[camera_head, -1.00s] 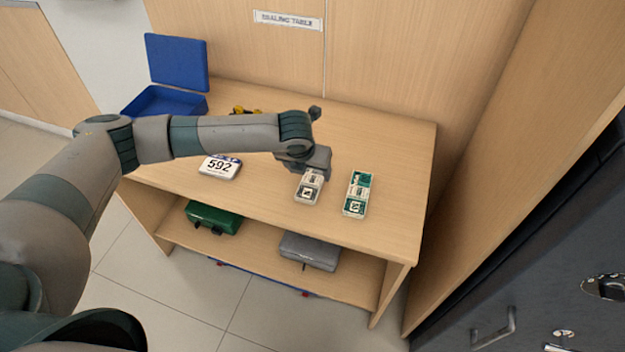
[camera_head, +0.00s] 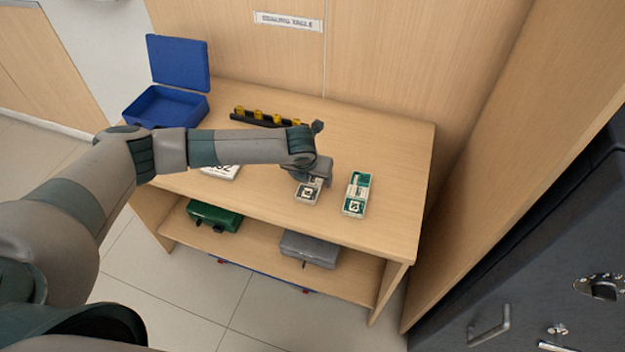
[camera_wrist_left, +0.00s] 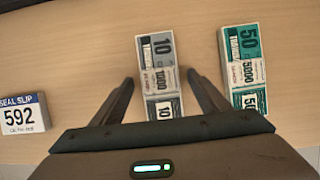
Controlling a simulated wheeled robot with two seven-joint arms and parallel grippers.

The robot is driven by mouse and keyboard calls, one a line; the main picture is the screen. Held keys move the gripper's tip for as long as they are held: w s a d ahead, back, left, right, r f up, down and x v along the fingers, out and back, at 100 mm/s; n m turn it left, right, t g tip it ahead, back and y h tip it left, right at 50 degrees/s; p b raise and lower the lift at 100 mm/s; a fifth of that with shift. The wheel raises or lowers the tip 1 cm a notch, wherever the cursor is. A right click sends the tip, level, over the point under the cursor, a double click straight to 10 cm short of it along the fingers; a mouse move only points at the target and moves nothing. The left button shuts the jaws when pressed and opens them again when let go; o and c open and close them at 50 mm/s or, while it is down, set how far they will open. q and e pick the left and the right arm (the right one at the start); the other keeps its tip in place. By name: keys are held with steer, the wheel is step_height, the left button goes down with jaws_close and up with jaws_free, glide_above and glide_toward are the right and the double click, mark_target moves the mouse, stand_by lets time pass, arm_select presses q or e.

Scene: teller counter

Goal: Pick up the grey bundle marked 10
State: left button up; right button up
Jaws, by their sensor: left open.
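The grey bundle marked 10 (camera_wrist_left: 158,68) lies flat on the table. In the left wrist view it runs lengthwise between the two fingers of my left gripper (camera_wrist_left: 160,82), which is open with a gap on each side. In the head view the near part of the grey bundle (camera_head: 307,192) shows below my left gripper (camera_head: 311,172); its far part is hidden by the gripper. My right gripper does not show.
A green bundle marked 50 (camera_wrist_left: 243,65) lies just right of the grey one. A 592 seal slip (camera_wrist_left: 20,115) lies to the left. An open blue box (camera_head: 165,105) and a black rack with yellow pieces (camera_head: 258,117) are farther back on the table (camera_head: 395,150).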

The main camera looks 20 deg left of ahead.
mark_target(312, 180)
arm_select(q)
steer(key=c, duration=1.2)
steer(key=shift+r, duration=0.2)
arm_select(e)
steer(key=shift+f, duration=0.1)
